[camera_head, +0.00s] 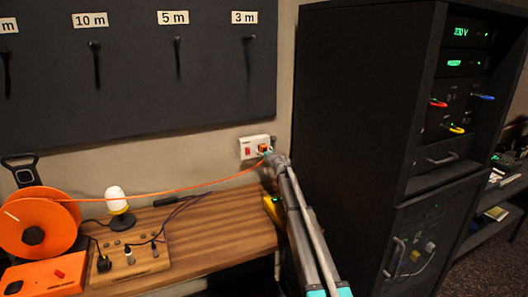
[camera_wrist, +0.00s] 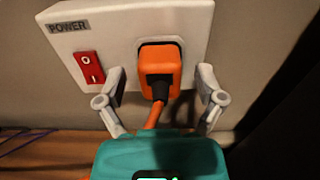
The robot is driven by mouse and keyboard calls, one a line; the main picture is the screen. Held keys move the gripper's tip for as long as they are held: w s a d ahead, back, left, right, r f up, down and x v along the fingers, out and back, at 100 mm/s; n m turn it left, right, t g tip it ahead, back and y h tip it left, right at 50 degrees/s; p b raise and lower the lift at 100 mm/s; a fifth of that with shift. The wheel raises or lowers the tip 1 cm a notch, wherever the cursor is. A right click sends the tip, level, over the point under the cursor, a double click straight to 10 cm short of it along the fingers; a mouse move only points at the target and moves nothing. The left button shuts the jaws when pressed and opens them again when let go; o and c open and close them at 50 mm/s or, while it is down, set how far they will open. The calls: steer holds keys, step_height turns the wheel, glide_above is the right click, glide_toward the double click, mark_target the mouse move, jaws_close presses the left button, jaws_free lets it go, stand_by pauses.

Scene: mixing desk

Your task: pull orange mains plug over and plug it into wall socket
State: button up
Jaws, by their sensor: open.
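The orange mains plug (camera_wrist: 159,68) sits in the recess of the white wall socket (camera_wrist: 205,17), its body standing out from the plate. A red switch (camera_wrist: 91,69) is on the plate, left of the plug. In the head view the wall socket (camera_head: 245,147) is above the back of the desk, with the plug (camera_head: 264,148) at its right side. My gripper (camera_wrist: 160,85) is open, one finger on each side of the plug and apart from it. The orange cable (camera_wrist: 154,116) hangs from the plug and passes under my gripper's body.
The orange cable (camera_head: 170,190) runs across the wooden desk (camera_head: 200,235) to an orange reel (camera_head: 38,222). A white lamp (camera_head: 117,203) and a wooden box with knobs (camera_head: 130,260) stand beside it. A tall black rack (camera_head: 360,90) stands close on the right.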

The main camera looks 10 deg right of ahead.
steer(key=v, duration=1.2)
stand_by(0.3)
steer(key=s+d+f+m+g+h+p, duration=0.15)
steer(key=s+d+m+h, duration=0.25)
steer(key=s+m, duration=0.4)
steer(key=s+d+f+m+g+h, duration=0.35)
steer(key=s+m, duration=0.25)
steer(key=m, duration=0.4)
steer(key=s+d+f+m+g+h+p, duration=0.1)
steer(key=s+d+m+h, duration=0.25)
steer(key=s+m, duration=0.45)
steer(key=s+a+f+m+g+y, duration=0.1)
steer(key=s+a+f+m+g, duration=0.1)
steer(key=s, duration=0.7)
steer(key=s+a+f+m+g+y+p, duration=0.1)
steer(key=s+a+f+m+g+y, duration=0.1)
steer(key=s+m, duration=0.5)
steer(key=s+a+f+m+g+y, duration=0.2)
steer(key=s+a+f+m+g, duration=0.2)
steer(key=s, duration=0.8)
steer(key=a+g, duration=0.2)
steer(key=g, duration=0.1)
steer(key=shift+s+f+m, duration=0.25)
steer(key=shift+s+m, duration=0.05)
steer(key=shift+s, duration=0.1)
